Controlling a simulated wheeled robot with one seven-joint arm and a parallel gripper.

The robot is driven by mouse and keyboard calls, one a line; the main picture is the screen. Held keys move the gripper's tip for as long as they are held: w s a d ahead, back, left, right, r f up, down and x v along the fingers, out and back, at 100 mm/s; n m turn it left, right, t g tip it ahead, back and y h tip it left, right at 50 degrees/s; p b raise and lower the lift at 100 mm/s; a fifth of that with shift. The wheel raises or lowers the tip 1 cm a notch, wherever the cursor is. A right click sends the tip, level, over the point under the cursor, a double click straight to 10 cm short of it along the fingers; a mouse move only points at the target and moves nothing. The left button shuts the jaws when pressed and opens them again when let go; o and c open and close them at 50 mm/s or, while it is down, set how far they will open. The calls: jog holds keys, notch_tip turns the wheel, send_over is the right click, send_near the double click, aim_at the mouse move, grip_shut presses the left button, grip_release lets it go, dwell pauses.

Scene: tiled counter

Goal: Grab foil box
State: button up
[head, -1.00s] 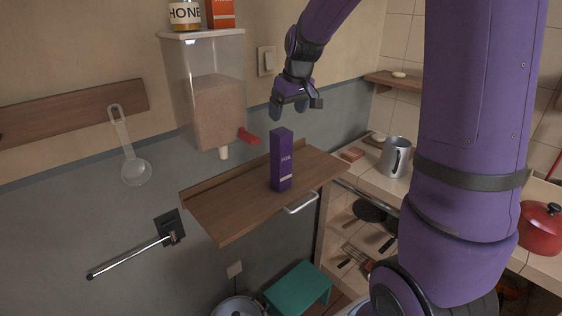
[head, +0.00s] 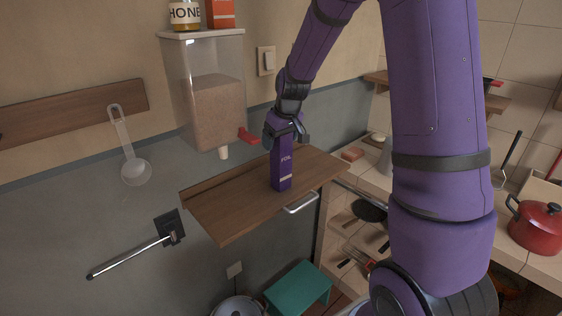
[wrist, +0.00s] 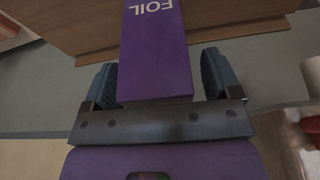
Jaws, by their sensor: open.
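The foil box (head: 281,172) is a tall purple box with its name in white letters. It stands upright on a small wooden wall shelf (head: 225,214). My gripper (head: 286,137) is at the top of the box and hides its upper end in the head view. In the wrist view the box (wrist: 155,55) lies between the two blue-grey finger pads of my gripper (wrist: 158,78). A gap shows on each side of it, so the gripper is open around the box.
A clear dispenser (head: 215,110) with a red tap hangs on the wall at the left of the gripper. A metal handle (head: 300,204) is at the shelf's front edge. A tiled counter with a red pot (head: 538,224) is at the right. The shelf beside the box is bare.

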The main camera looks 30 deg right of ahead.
jog(key=shift+c, duration=0.2)
jog(key=c, duration=1.3)
